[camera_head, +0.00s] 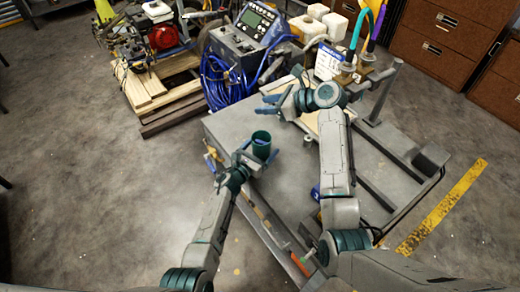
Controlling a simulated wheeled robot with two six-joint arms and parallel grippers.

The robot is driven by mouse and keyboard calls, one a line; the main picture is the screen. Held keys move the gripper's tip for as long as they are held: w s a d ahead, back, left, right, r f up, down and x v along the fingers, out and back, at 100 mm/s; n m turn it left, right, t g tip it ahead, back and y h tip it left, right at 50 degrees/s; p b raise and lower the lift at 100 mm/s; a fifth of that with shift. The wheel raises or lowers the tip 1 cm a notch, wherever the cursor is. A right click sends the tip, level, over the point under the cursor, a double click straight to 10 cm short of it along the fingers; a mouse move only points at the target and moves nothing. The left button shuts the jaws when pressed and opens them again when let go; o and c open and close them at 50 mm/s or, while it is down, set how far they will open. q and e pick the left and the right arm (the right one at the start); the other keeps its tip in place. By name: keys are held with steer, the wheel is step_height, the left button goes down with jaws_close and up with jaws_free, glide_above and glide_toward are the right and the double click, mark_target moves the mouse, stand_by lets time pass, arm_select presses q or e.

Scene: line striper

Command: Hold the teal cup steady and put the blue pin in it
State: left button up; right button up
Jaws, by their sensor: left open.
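The teal cup (261,144) stands upright on the grey cart top, near its left corner. My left gripper (251,158) is open and low at the cup's near side; whether its fingers touch the cup is unclear. My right gripper (270,102) is beyond the cup, above the cart's far left part, with its fingers spread apart. A small blue piece shows between these fingers; I cannot tell whether it is the blue pin or part of the gripper. Another blue object (316,192) is partly hidden beside my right forearm.
The grey cart top (285,185) is mostly clear between my arms. A blue-grey machine with a screen (255,25) and coiled blue cable (225,85) stands behind. White jugs (308,28) and a post with teal and purple hoses stand at the back right. Wooden planks (150,85) lie at the left.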

arm_select(q)
steer(key=v, duration=1.2)
